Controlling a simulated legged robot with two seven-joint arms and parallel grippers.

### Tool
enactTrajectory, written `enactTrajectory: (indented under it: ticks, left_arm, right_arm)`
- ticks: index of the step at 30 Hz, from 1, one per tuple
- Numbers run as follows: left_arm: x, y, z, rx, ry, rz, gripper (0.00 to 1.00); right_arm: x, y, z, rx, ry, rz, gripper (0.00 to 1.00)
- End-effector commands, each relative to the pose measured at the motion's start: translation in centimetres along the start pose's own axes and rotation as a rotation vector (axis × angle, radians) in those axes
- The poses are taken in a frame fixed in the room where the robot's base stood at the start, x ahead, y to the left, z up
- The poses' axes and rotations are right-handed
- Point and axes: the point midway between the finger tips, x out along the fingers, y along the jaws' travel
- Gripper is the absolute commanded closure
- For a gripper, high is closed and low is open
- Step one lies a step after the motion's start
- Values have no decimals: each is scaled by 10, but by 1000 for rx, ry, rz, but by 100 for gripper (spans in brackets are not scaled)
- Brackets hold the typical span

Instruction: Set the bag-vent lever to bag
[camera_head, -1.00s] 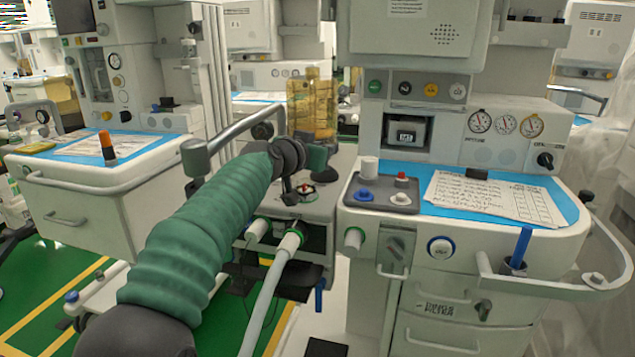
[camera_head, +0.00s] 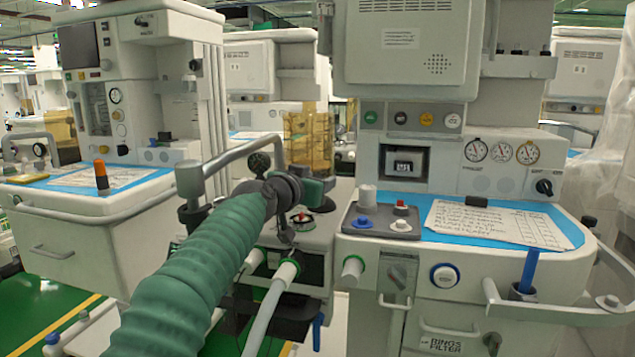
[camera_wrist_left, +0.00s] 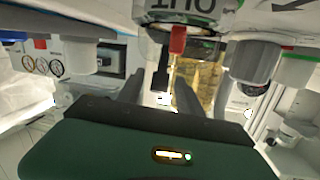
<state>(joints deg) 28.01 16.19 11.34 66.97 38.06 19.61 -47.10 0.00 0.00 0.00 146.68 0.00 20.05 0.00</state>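My left gripper (camera_head: 320,189) reaches over the left side of the middle cart, in front of the yellowish canister. Its fingers show in the left wrist view (camera_wrist_left: 158,94), spread apart with nothing clearly held between them. In that view a dark lever-like bar (camera_wrist_left: 161,72) and a red piece (camera_wrist_left: 178,40) hang by a clear-and-silver cylinder with large lettering, just beyond the fingers. I cannot tell for sure whether either is the bag-vent lever. A small red part (camera_head: 300,216) shows below my gripper in the head view. My right gripper is out of view.
The yellowish canister (camera_head: 309,143) stands behind my gripper. A grey rail (camera_head: 228,153) and pale hoses (camera_head: 273,305) lie close to my arm. A grey tray with knobs (camera_head: 372,228) and a paper sheet (camera_head: 495,226) are on the cart top. Another cart (camera_head: 75,230) stands left.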

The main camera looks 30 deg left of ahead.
Motion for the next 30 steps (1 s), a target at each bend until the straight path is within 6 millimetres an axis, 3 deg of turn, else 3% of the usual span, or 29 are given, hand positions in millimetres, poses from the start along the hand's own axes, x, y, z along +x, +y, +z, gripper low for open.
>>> enactTrajectory:
  ticks: [11,14,24,30]
  left_arm:
    - [-9,0,-1,-1,3,-2,57]
    - [-28,0,0,0,4,-3,57]
    - [-126,0,0,1,3,-2,57]
    - [-161,0,0,1,0,0,57]
  right_arm:
    - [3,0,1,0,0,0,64]
    - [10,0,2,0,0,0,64]
    - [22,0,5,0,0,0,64]
    - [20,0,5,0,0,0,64]
